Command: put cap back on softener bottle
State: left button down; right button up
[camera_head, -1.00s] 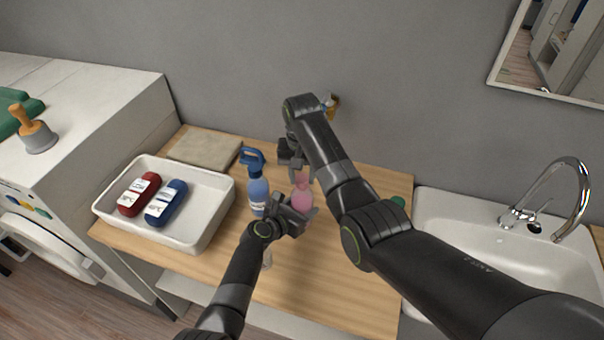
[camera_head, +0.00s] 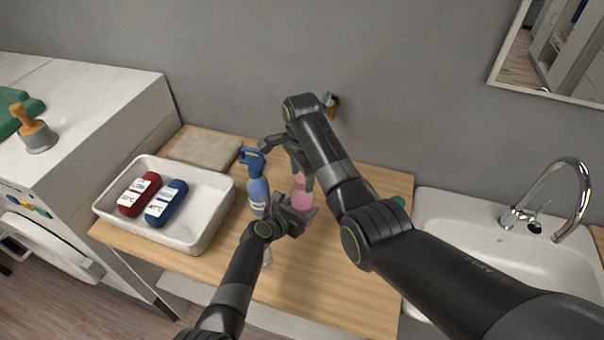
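The pink softener bottle (camera_head: 302,203) stands upright on the wooden counter, partly covered by my grippers. My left gripper (camera_head: 300,212) is around its lower body from the left and looks shut on it. My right gripper (camera_head: 286,166) is above and behind the bottle's top, its fingers spread wide. One finger reaches left above the blue spray bottle, the other comes down by the pink bottle's neck. The bottle's mouth is hidden by that finger, and I cannot make out the cap.
A blue spray bottle (camera_head: 257,186) stands just left of the softener bottle. A white tray (camera_head: 217,212) with a red and a blue container is further left, a folded cloth (camera_head: 205,149) behind it. The sink (camera_head: 500,262) is at the right. The front counter is mostly clear.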

notch_tip(320, 180, up, 8)
jog(key=shift+f, duration=0.25)
dwell(0.5)
pick_arm(q)
jog(key=shift+c, duration=2)
grip_release()
jog(key=b+v, duration=0.1)
jog(key=v, duration=1.6)
jog(key=shift+s, duration=0.2)
pick_arm(e)
jog(key=shift+f, duration=0.55)
pick_arm(q)
jog(key=shift+r, duration=0.1)
